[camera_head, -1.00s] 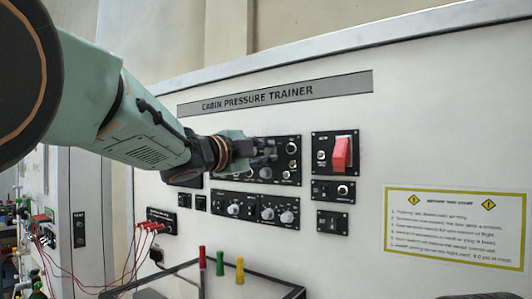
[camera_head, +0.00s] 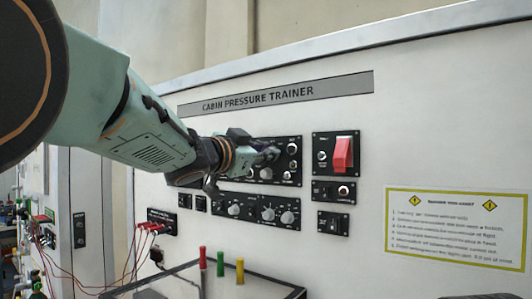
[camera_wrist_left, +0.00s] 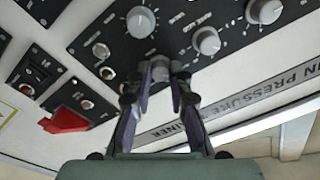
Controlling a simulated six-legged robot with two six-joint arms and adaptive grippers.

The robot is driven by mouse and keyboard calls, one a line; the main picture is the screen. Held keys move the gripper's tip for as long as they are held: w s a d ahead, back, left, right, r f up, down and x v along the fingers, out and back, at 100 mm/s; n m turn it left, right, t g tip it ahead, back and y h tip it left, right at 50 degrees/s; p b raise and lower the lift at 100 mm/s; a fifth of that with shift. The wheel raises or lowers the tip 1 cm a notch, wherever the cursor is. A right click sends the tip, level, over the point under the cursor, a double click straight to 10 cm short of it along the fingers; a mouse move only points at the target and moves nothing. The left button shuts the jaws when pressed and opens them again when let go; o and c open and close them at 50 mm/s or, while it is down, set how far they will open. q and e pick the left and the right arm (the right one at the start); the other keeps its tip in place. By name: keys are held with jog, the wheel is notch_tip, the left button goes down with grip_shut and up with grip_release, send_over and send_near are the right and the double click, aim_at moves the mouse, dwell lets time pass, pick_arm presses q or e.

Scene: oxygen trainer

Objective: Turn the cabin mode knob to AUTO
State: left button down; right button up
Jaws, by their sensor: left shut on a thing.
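The upper black control panel (camera_head: 280,181) is on the white trainer wall, under the CABIN PRESSURE TRAINER sign. My left gripper (camera_head: 268,153) reaches it from the left, with its fingertips against the panel's upper part. In the left wrist view, the gripper (camera_wrist_left: 161,74) is shut on a small grey knob (camera_wrist_left: 160,64), mostly hidden between the fingers. I cannot read the knob's label or its pointer, so its setting is unclear. Other round grey knobs stand close by, one (camera_wrist_left: 140,21) above and one (camera_wrist_left: 207,41) to the right.
A red guarded switch (camera_head: 342,155) is right of the panel. Lower panels with grey knobs (camera_head: 287,217) sit beneath. A table (camera_head: 205,287) carries red, green and yellow pegs. Red cables (camera_head: 130,250) hang at left. A yellow-edged notice (camera_head: 455,228) is at right.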

pick_arm(q)
jog(key=shift+f+n, duration=0.5)
jog(key=shift+f, duration=0.05)
jog(key=c, duration=1.7)
grip_release()
jog(key=o, duration=0.5)
jog(key=shift+s+a+r, duration=0.1)
jog(key=shift+a+r, duration=0.15)
jog(key=shift+r, duration=0.05)
jog(key=shift+d, duration=0.1)
jog(key=v, duration=0.7)
jog(key=shift+s, duration=0.2)
jog(key=shift+r, duration=0.1)
